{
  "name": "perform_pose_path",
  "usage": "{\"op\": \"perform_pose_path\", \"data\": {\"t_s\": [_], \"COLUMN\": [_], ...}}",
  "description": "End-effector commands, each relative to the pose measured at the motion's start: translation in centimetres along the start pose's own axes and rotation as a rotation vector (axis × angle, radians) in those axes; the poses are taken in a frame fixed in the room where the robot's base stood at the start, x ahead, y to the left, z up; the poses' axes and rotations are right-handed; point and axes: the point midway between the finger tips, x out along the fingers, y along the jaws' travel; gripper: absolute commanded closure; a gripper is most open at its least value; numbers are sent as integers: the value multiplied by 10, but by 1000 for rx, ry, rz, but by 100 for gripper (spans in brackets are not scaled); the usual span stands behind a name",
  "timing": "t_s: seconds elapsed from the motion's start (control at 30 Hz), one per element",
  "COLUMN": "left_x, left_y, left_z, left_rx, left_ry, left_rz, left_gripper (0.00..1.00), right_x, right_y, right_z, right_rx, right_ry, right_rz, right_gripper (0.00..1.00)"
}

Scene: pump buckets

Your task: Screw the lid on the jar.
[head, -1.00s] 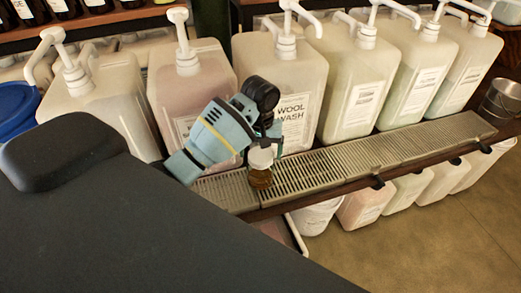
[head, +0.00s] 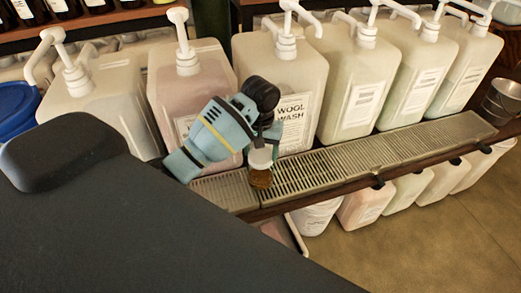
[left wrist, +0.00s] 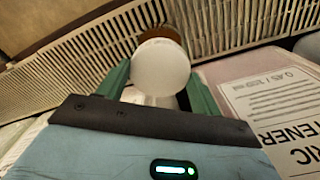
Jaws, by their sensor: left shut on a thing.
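The jar (head: 260,179) is small, with brown contents or brown glass, and stands on the metal drip tray (head: 330,172) in the head view. A white lid (head: 260,158) sits at its top; whether it is threaded on cannot be told. My left gripper (head: 262,146) points down over the jar and is shut on the lid. In the left wrist view the round white lid (left wrist: 161,67) is between the green fingers, and a brown edge of the jar (left wrist: 160,33) shows behind it. My right gripper is not in view.
Several large pump containers (head: 295,85) stand close behind the tray, beside my left gripper. Smaller containers (head: 362,208) stand below the tray's front edge. A metal bucket (head: 503,100) is at the far right. The tray right of the jar is clear.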

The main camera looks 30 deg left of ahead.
Motion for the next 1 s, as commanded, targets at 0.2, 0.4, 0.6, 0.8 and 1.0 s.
{"op": "perform_pose_path", "data": {"t_s": [0.2, 0.4, 0.6, 0.8, 1.0], "left_x": [0, 0, 0, 0, 1], "left_y": [-1, -1, -1, -1, 0], "left_z": [0, 0, 0, 0, 0], "left_rx": [294, 560, 824, 1066, 1156], "left_ry": [1, 0, -1, -1, -2], "left_rz": [-3, -2, -1, 0, 2], "left_gripper": [62, 62, 62, 62, 62], "right_x": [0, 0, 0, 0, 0], "right_y": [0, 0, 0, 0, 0], "right_z": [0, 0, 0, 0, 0], "right_rx": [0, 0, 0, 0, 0], "right_ry": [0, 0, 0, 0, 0], "right_rz": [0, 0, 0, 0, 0], "right_gripper": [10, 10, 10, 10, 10]}}
